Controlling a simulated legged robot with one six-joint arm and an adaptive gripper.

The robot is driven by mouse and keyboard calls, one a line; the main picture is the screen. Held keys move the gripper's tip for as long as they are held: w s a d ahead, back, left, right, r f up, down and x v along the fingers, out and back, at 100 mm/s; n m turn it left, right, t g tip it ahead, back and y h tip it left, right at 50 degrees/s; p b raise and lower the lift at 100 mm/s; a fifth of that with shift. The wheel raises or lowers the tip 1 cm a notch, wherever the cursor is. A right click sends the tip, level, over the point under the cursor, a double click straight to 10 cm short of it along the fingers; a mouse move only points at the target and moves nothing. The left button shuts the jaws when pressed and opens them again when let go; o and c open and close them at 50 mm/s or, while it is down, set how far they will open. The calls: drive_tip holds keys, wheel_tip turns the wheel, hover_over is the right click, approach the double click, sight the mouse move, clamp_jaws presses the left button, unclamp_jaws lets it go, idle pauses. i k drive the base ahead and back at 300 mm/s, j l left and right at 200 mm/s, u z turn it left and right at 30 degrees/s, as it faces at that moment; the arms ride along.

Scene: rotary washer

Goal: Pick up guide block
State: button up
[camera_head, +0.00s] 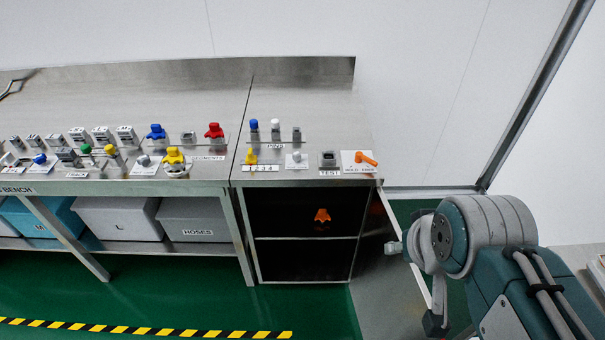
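No part in view is labelled as the guide block, so I cannot tell for certain which it is. An orange lobed piece (321,216) sits alone inside the dark open cabinet under the right end of the bench, above the shelf edge. Small grey blocks (189,136) stand in holders on the bench top. My arm fills the lower right, to the right of the cabinet. I see nothing held.
The cabinet door (405,250) stands open between the cabinet and my arm. The bench (300,95) carries knobs, pins and an orange lever (367,158). The green floor in front is clear, with a striped line (145,328).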

sight(67, 154)
drive_tip(key=k, duration=0.3)
drive_tip(key=k+j+u, duration=0.2)
drive_tip(key=u, duration=0.2)
drive_tip(key=i+l+u, duration=0.1)
drive_tip(key=u, duration=0.35)
drive_tip(key=i+l+u, duration=0.2)
drive_tip(key=u, duration=0.25)
drive_tip(key=l+u, duration=0.2)
drive_tip(key=u, duration=0.25)
drive_tip(key=i+j, duration=0.2)
drive_tip(key=i, duration=0.35)
drive_tip(key=i+j, duration=0.15)
drive_tip(key=i, duration=0.4)
drive_tip(key=i+j, duration=0.2)
drive_tip(key=i, duration=0.35)
drive_tip(key=i+j, duration=0.15)
drive_tip(key=i, duration=0.4)
